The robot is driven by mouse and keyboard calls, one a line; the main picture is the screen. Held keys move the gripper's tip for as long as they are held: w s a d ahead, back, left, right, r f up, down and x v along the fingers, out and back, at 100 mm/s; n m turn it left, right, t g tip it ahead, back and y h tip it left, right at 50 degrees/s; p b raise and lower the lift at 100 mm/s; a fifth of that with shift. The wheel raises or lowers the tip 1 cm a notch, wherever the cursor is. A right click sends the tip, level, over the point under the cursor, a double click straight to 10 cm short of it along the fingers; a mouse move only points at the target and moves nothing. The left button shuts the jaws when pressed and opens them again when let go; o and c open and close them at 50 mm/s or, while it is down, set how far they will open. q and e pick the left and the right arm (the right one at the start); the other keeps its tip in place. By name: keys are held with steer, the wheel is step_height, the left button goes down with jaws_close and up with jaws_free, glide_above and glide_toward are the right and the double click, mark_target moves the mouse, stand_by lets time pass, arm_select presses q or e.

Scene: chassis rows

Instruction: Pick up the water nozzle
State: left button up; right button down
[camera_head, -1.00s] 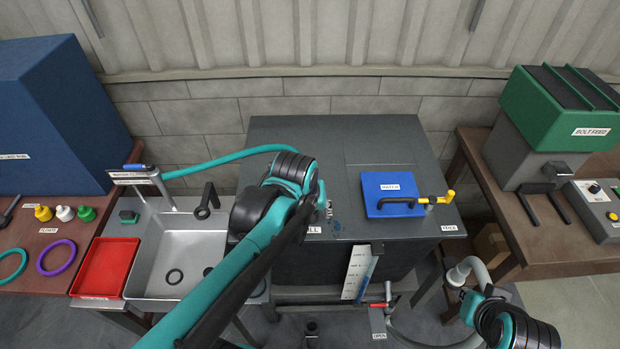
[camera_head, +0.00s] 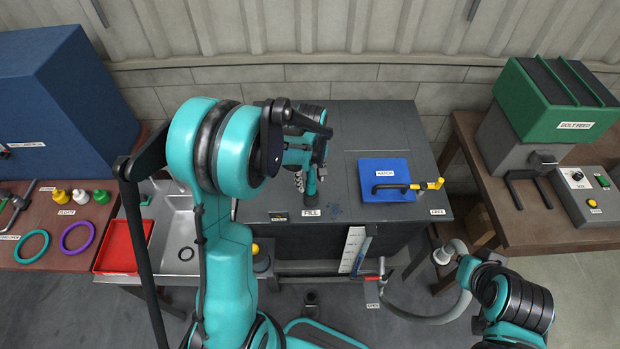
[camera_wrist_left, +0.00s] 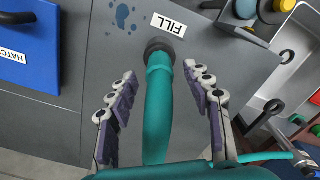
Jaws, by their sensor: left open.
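The water nozzle is a teal tube (camera_wrist_left: 157,105) with a dark end, at the FILL spot on the dark tank top (camera_head: 345,135). In the wrist view the dark end meets the surface beside the FILL label (camera_wrist_left: 168,25); whether it sits inside a hole I cannot tell. My left gripper (camera_wrist_left: 158,77) is open, with one finger on each side of the teal tube and visible gaps to both. In the head view the left gripper (camera_head: 309,180) is above the FILL label, and my arm hides most of the hose. My right arm is at lower right; its fingers are not clear.
The blue hatch (camera_head: 387,181) with black handle and yellow latch lies right of the gripper. The sink (camera_head: 178,240) and red tray (camera_head: 122,247) are left, partly behind my arm. A grey hose (camera_head: 440,318) curves below the tank. The green bolt feeder (camera_head: 560,105) stands right.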

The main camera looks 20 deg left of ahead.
arm_select(q)
steer(key=shift+f, duration=1.5)
jaws_close()
steer(key=shift+r, duration=0.1)
steer(key=shift+a+r, duration=0.1)
steer(key=shift+r, duration=0.4)
steer(key=r, duration=0.3)
steer(key=shift+s+d+r, duration=0.25)
steer(key=shift+s+d, duration=0.05)
steer(key=shift+d, duration=0.05)
steer(key=s+d+r+p, duration=0.1)
steer(key=s+d+r, duration=0.5)
steer(key=s+d, duration=0.1)
steer(key=shift+s+r, duration=0.2)
steer(key=shift+s, duration=0.45)
